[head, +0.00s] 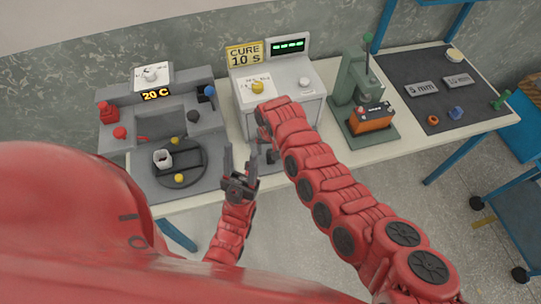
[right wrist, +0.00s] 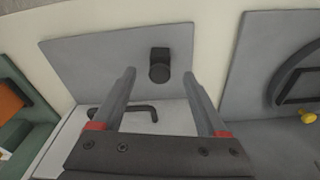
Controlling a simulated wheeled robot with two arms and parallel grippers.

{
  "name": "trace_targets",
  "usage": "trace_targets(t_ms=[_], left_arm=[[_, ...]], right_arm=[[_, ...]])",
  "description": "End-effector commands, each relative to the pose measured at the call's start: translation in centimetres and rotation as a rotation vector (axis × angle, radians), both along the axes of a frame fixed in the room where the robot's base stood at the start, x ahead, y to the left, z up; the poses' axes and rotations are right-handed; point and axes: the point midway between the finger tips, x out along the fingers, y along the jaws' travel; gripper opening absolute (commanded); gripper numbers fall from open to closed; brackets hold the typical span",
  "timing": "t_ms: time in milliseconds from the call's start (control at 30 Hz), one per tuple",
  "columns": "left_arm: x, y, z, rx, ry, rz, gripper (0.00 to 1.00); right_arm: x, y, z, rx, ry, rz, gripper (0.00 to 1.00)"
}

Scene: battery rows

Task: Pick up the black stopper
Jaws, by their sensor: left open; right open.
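The black stopper (right wrist: 159,66) is on a grey mat (right wrist: 95,55) and shows in the right wrist view, ahead of and between my right fingertips. My right gripper (right wrist: 160,85) is open, with nothing between its fingers. In the head view my right arm reaches to the front of the white cure box (head: 280,93), and its links and hand largely hide the right gripper and the stopper. My left gripper (head: 240,158) is open and empty, fingers pointing up in the picture, just left of the right hand.
A black bar handle (right wrist: 125,108) sits on the box under my right gripper. A green press (head: 352,80) holding an orange battery (head: 370,118) stands right of the arm.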

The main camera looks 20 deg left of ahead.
Motion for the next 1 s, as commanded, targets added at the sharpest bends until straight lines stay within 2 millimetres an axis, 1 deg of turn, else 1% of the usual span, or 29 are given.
trace_targets(t_ms=[67,167,300,600,667,700,767,800,867,1000], left_arm=[[0.0,0.0,0.2,0.0,0.0,0.0,0.5],[0.0,0.0,0.0,0.0,0.0,0.0,0.5],[0.0,0.0,0.0,0.0,0.0,0.0,0.5],[0.0,0.0,0.0,0.0,0.0,0.0,0.5],[0.0,0.0,0.0,0.0,0.0,0.0,0.5],[0.0,0.0,0.0,0.0,0.0,0.0,0.5],[0.0,0.0,0.0,0.0,0.0,0.0,0.5],[0.0,0.0,0.0,0.0,0.0,0.0,0.5],[0.0,0.0,0.0,0.0,0.0,0.0,0.5],[0.0,0.0,0.0,0.0,0.0,0.0,0.5]], right_arm=[[0.2,0.0,-0.4,-0.004,0.004,-0.002,0.76],[0.2,0.1,-1.7,-0.007,0.006,0.0,0.76],[0.4,0.2,-2.5,0.0,0.001,-0.003,0.76],[0.4,0.1,-2.7,0.0,0.003,-0.005,0.76],[0.4,0.1,-2.7,0.0,0.003,-0.005,0.65],[0.4,0.1,-2.7,0.0,0.003,-0.005,0.57],[0.4,0.1,-2.7,0.0,0.003,-0.005,0.47],[0.4,0.1,-2.7,0.0,0.003,-0.005,0.4],[0.4,0.1,-2.7,0.0,0.003,-0.005,0.29],[0.4,0.1,-2.7,0.0,0.003,-0.005,0.04]])
